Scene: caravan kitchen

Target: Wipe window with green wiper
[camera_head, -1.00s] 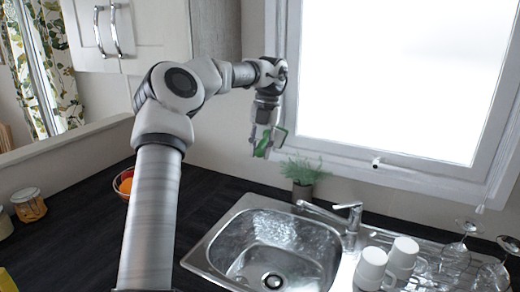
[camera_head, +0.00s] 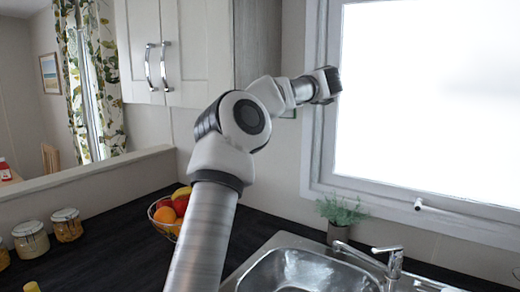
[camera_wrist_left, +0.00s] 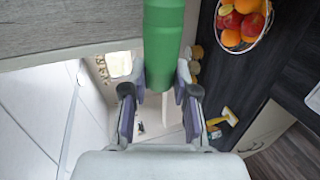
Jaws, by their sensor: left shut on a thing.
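My left gripper (camera_wrist_left: 162,84) is shut on the green wiper (camera_wrist_left: 164,38), whose smooth green body runs up out of the top of the left wrist view. The wiper's far end is cut off there. In the head view my left arm reaches up to the left edge of the window (camera_head: 430,100), and its wrist is in front of the frame. The gripper's fingers are hidden in that view, and I cannot tell whether the wiper touches the glass. My right gripper is not in view.
A white wall cabinet (camera_head: 195,45) is left of the window. Below are a small plant (camera_head: 341,209), a tap (camera_head: 393,265) and a sink (camera_head: 300,265). A fruit basket (camera_head: 165,228) and several jars (camera_head: 66,224) stand on the dark worktop. A window handle (camera_head: 420,206) sticks out.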

